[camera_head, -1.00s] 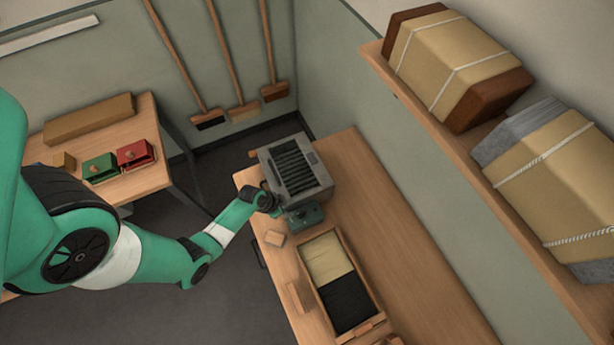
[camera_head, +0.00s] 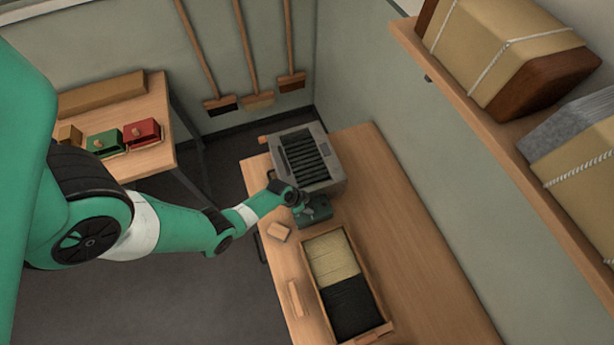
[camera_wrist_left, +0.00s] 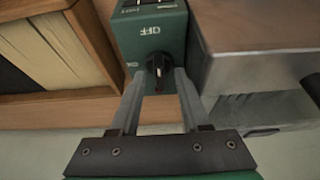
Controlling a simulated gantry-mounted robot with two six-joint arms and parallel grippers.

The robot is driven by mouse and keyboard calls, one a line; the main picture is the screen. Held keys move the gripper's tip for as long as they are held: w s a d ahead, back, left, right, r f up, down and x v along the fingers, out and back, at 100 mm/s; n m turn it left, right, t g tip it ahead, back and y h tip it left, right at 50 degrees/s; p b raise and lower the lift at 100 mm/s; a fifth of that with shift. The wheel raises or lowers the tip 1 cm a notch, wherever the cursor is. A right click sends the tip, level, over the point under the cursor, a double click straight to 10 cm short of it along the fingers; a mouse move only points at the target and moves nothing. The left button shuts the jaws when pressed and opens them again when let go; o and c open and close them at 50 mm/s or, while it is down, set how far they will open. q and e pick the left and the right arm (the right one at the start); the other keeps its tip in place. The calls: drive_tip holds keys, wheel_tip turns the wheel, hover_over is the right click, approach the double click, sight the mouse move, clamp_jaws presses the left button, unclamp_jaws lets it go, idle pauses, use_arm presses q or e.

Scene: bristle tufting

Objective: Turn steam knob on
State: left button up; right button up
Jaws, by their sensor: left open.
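A green control box (camera_head: 316,210) stands on the workbench, against the front of a grey machine (camera_head: 312,160) with dark slats on top. In the left wrist view the box (camera_wrist_left: 150,32) carries a black knob (camera_wrist_left: 158,70) with a pale pointer line, and "OFF" lettering above it; other lettering beside the knob is partly hidden. My left gripper (camera_wrist_left: 160,80) is open, its two fingers on either side of the knob. I cannot tell whether the fingers touch it. In the head view my left gripper (camera_head: 302,203) is at the box. My right gripper is not in view.
A wooden tray (camera_head: 316,290) with pale and black bristle bundles lies in front of the box on the bench. The bench's right side (camera_head: 400,230) is clear. A shelf (camera_head: 480,130) with wrapped bales overhangs the right.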

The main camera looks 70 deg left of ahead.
use_arm(q)
clamp_jaws()
